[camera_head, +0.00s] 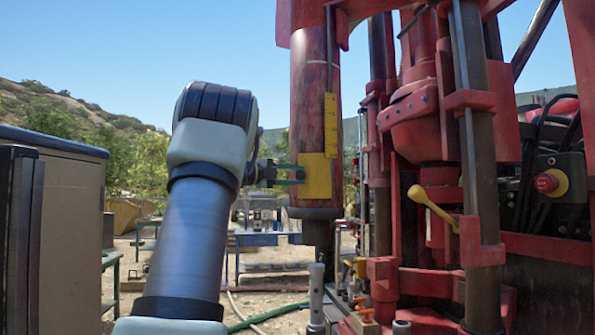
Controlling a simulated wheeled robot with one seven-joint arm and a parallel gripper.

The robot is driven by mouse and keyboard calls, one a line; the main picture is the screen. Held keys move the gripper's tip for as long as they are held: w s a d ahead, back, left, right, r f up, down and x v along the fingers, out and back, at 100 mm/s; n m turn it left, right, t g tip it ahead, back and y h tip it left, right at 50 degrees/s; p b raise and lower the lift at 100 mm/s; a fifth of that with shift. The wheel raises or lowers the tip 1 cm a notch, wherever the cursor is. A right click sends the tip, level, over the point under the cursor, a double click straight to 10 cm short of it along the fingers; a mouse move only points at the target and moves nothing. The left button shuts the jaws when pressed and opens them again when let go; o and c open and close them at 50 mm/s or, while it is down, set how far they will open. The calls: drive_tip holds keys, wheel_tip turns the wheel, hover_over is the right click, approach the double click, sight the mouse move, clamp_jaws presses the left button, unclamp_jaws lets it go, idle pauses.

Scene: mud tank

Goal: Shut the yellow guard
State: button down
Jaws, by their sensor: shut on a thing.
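The yellow guard (316,177) is a flat yellow plate at the lower part of the red upright cylinder (308,90), in the middle of the head view. A narrower yellow strip with dark marks rises from its upper right. My gripper (297,174) reaches in from the left, at the guard's left edge, and is shut on it. The exact grip is small and hard to make out. The guard's far side and any hinge are hidden.
Red machinery with upright columns (475,150) fills the right side, with a yellow-handled lever (432,208) and a red stop button (547,183). A grey cabinet (65,230) stands at the left. A blue bench (258,240) and green hose (268,315) lie behind.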

drive_tip(key=shift+w+m+g, duration=0.2)
drive_tip(key=shift+m+g, duration=0.1)
drive_tip(key=shift+g, duration=0.1)
drive_tip(key=c, duration=0.5)
unclamp_jaws()
drive_tip(key=shift+w, duration=0.1)
drive_tip(key=b+v, duration=0.4)
drive_tip(key=v, duration=0.7)
drive_tip(key=shift+w+f, duration=0.1)
drive_tip(key=shift+f, duration=0.1)
